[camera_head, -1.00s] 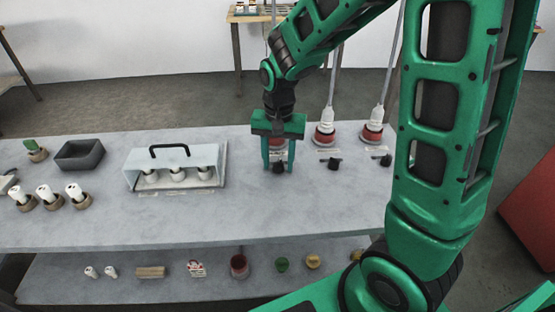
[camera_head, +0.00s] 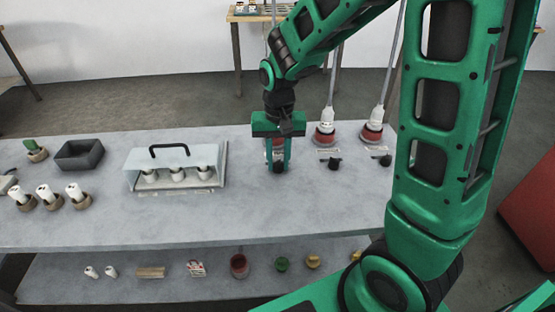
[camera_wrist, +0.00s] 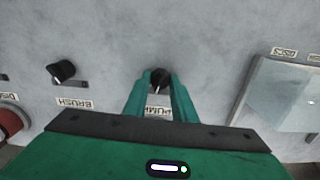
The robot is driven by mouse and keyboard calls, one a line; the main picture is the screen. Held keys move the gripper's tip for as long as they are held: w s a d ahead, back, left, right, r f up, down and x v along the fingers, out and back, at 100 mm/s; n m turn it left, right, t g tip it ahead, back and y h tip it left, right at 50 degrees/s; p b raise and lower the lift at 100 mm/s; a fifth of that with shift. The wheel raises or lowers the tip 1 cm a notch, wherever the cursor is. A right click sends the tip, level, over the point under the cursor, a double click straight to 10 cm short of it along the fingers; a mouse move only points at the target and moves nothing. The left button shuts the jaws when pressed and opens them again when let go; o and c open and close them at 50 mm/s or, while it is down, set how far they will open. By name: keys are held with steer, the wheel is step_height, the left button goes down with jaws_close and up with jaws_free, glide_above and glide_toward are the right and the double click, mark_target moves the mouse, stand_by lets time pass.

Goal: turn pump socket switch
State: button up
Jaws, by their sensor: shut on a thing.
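The pump switch is a small black rotary knob (camera_wrist: 160,78) with a partly covered PUMP label (camera_wrist: 157,112) beside it in the wrist view. My gripper (camera_wrist: 160,84) points down at the table and is shut on this knob, one finger on each side. In the head view my gripper (camera_head: 278,166) stands over the knob, which shows as a dark spot between the fingertips. The red pump socket behind it is mostly hidden by my gripper.
A second black knob (camera_wrist: 61,71) labelled BRUSH sits beside the pump knob; red sockets with white plugs (camera_head: 326,130) stand behind. A clear-covered case (camera_head: 172,168) with a black handle is to the left. The table front is clear.

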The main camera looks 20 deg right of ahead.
mark_target(278, 162)
steer(key=n, duration=0.4)
steer(key=shift+n, duration=0.3)
steer(key=n, duration=0.4)
steer(key=shift+n, duration=0.4)
steer(key=o, duration=1)
steer(key=shift+o, duration=0.2)
step_height(278, 162, up, 11)
steer(key=shift+f, duration=0.15)
